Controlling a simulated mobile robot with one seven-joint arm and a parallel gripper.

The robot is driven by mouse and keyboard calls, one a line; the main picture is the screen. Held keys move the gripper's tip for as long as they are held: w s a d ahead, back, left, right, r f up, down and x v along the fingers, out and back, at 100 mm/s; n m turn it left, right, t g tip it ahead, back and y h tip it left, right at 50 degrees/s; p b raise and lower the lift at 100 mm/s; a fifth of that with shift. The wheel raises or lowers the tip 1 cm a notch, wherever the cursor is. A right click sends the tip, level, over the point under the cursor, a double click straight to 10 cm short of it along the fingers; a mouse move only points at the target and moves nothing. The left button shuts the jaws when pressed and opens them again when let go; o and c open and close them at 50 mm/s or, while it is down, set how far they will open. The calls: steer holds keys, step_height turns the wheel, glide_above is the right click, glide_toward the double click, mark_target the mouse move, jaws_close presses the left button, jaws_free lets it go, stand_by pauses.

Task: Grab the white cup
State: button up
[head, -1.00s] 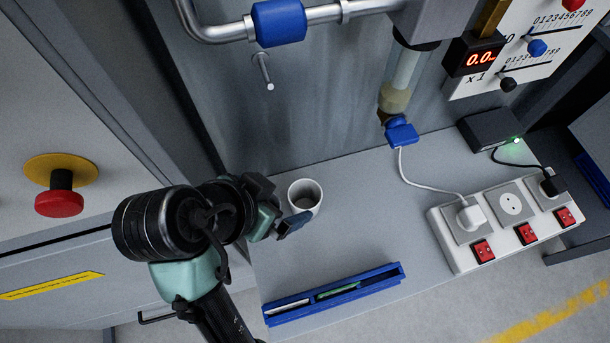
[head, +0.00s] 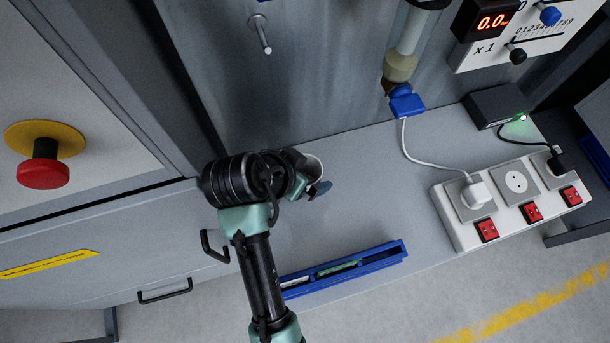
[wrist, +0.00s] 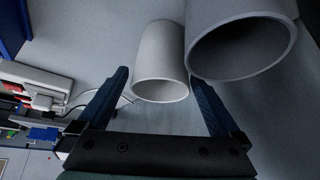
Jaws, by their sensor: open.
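In the wrist view two pale, white-grey cups show their open rims. The smaller-looking cup (wrist: 160,50) stands between the fingers of my gripper (wrist: 158,78), and the right finger passes close to it. The larger, nearer cup (wrist: 240,25) is just right of it and partly overlaps the right finger. My gripper is open, and nothing is clamped. In the head view my gripper (head: 312,188) covers most of a white cup (head: 314,166) on the grey bench; only part of its rim and wall shows. I cannot tell which of the two cups this is.
A blue tray (head: 376,263) lies at the bench's front edge. A white power strip (head: 515,200) with red switches and plugs is at the right. A metal peg (head: 261,36) sticks out of the wall behind.

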steer(key=shift+f, duration=0.1)
steer(key=c, duration=1.2)
